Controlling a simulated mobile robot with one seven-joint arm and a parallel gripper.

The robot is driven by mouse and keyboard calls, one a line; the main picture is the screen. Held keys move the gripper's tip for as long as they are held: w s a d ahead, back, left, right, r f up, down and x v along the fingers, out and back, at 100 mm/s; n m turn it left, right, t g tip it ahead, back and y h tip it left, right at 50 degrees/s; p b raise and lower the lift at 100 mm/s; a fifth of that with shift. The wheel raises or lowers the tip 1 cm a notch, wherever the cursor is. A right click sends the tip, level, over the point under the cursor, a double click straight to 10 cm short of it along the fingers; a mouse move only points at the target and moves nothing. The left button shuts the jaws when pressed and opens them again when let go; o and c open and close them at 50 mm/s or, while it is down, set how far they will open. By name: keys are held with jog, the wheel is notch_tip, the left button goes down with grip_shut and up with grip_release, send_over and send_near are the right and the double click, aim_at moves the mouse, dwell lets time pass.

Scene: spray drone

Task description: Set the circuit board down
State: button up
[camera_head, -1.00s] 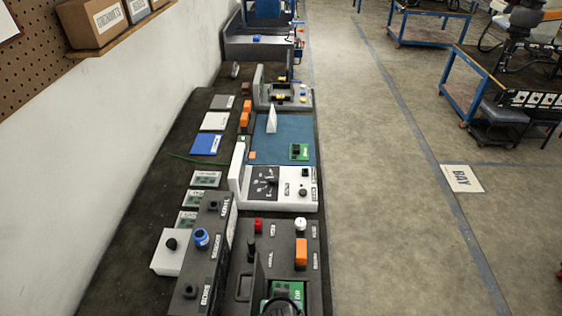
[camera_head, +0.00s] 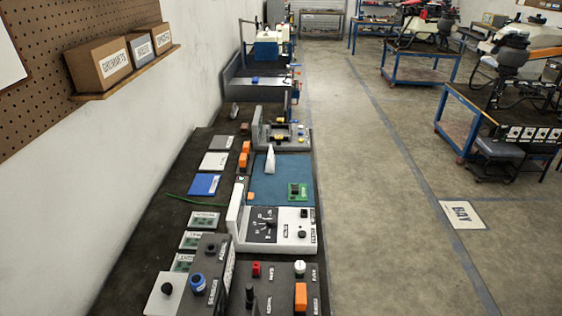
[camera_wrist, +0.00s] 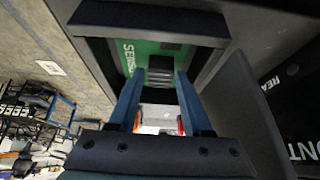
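In the wrist view a green circuit board (camera_wrist: 130,57), lettered "SENSO...", shows inside a dark frame. A black ribbed block (camera_wrist: 160,72) stands on it. The two blue fingers of my gripper (camera_wrist: 160,78) reach to either side of this block. I cannot tell whether they touch it or whether the board rests on the surface below. My gripper and this board are out of the head view. Another green board (camera_head: 297,191) with a black block lies on the blue mat (camera_head: 262,180) in the head view.
A white station (camera_head: 288,239) with a dial stands in front of the mat. A dark station (camera_head: 275,290) with red, white and orange parts is nearest. Green cards (camera_head: 204,219) and flat coloured pieces lie left.

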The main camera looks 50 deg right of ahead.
jog(key=shift+r, duration=0.25)
jog(key=v, duration=1.2)
jog(key=w+a+r+n+t+h, duration=0.1)
jog(key=w+r+t, duration=0.3)
jog(key=w+r, duration=0.5)
jog(key=w+a+r+n+t, duration=0.1)
jog(key=w+r+n+t, duration=0.15)
jog(key=w+r, duration=0.65)
jog(key=w+a+r+n+t, duration=0.1)
jog(key=a+r+t, duration=0.15)
jog(key=r, duration=0.65)
jog(key=w+a+r+t, duration=0.1)
jog(key=a+r+t, duration=0.15)
jog(key=r, duration=0.65)
jog(key=s+a+r+n+t+y, duration=0.1)
jog(key=s+a+r+t, duration=0.2)
jog(key=r, duration=0.7)
jog(key=s+a+r+n+t+y, duration=0.2)
jog(key=s+a+r+t, duration=0.2)
jog(key=r, duration=0.6)
jog(key=s+a+r+n+t+y, duration=0.2)
jog(key=s+a+r+t, duration=0.2)
jog(key=r, duration=0.7)
jog(key=shift+a+t, duration=0.45)
jog(key=shift+a, duration=0.15)
